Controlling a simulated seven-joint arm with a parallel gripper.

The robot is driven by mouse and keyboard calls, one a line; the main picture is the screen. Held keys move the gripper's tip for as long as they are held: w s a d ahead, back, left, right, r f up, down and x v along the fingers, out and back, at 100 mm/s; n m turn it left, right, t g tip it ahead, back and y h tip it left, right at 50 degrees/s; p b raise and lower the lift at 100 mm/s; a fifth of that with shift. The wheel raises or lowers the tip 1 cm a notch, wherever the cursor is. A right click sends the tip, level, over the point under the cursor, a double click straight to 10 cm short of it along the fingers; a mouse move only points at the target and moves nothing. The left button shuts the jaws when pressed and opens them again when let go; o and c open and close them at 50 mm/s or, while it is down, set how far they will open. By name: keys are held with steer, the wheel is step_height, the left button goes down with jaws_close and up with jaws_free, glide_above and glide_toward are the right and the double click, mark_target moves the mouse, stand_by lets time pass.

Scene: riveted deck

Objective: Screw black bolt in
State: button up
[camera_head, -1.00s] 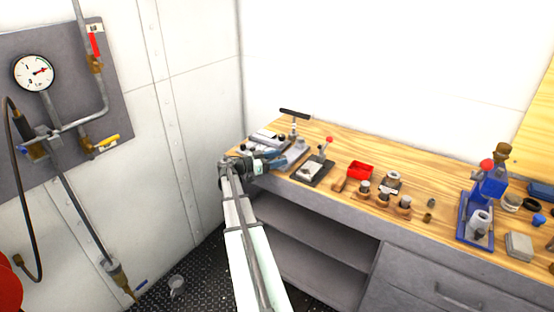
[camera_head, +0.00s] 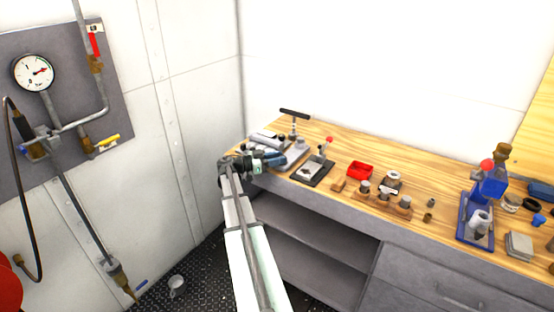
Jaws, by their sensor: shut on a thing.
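My gripper (camera_head: 281,160) is at the far left end of the wooden workbench (camera_head: 330,143), low over its left edge. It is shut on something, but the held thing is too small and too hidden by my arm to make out. Just beyond it is a grey metal fixture (camera_head: 298,149) with a black T-handle (camera_head: 294,113) standing upright over it. I cannot pick out the black bolt or its hole in this view.
A blue press (camera_head: 485,200) stands further right. A gauge panel (camera_head: 60,90) hangs on the left wall.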

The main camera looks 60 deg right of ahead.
steer(key=shift+w+d+m+g+y, duration=0.15)
steer(key=shift+m+g+y, duration=0.35)
steer(key=shift+g, duration=0.1)
steer(key=o, duration=1)
steer(key=shift+o, duration=0.2)
steer(key=v, duration=1.4)
